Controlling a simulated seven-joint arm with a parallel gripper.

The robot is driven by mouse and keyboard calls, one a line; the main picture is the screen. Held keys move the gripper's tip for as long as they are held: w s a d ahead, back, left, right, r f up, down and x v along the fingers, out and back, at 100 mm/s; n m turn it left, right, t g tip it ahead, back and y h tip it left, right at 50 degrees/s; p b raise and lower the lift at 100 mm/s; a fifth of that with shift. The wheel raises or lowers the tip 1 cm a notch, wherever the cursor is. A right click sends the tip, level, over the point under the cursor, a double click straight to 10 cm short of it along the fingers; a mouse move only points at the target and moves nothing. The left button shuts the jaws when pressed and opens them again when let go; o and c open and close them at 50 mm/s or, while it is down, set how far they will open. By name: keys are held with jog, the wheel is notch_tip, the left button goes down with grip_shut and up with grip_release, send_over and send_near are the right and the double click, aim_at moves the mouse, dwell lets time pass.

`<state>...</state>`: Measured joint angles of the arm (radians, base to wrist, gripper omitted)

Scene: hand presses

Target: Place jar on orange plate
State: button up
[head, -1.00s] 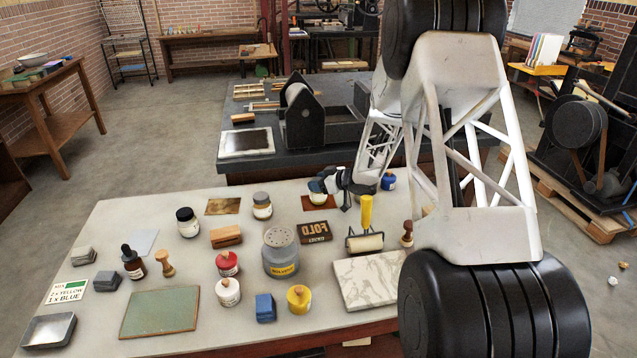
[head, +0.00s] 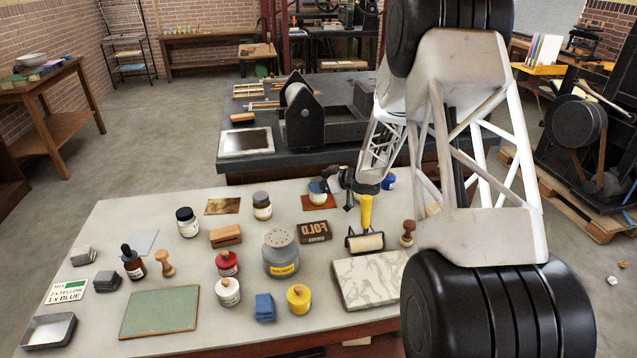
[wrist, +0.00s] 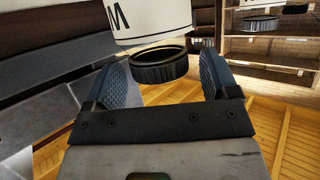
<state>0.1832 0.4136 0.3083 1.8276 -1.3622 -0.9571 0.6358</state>
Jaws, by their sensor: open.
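A pale jar (head: 316,198) stands upright, as far as I can tell, on the orange-brown plate (head: 331,205) at the back of the table. My gripper (head: 333,185) is just right of the jar, its blue-padded fingers apart. In the wrist view, which looks upside down, my gripper (wrist: 165,72) is open, with the dark ribbed lid (wrist: 160,66) between and just beyond the fingertips. The jar's white body (wrist: 150,18) carries dark lettering. I cannot tell whether a finger touches the jar. The jar's base is partly hard to make out.
A brass-coloured plate (head: 223,206), a black-lidded jar (head: 187,222) and a grey-lidded jar (head: 262,206) stand to the left. A yellow-handled roller (head: 365,225), a FOLD block (head: 314,231) and a marble slab (head: 368,280) lie in front.

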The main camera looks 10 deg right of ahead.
jog(key=v, duration=1)
jog(key=shift+s+d+r, duration=0.2)
jog(key=shift+s+d, duration=0.05)
jog(key=shift+d, duration=0.05)
jog(key=shift+r, duration=0.1)
jog(key=s+r+m+t+h, duration=0.35)
jog(key=r+h, duration=0.35)
jog(key=r, duration=0.5)
jog(key=s+r+m+g+h, duration=0.2)
jog(key=s+r+m+h, duration=0.15)
jog(key=s+r, duration=0.55)
jog(key=s+a+m+g, duration=0.1)
jog(key=s+a+g, duration=0.3)
jog(key=s, duration=1.5)
jog(key=s+a+f+m+g, duration=0.1)
jog(key=s+a, duration=0.4)
jog(key=s, duration=1.5)
jog(key=m+g, duration=0.1)
jog(key=g, duration=0.1)
jog(key=shift+g, duration=0.35)
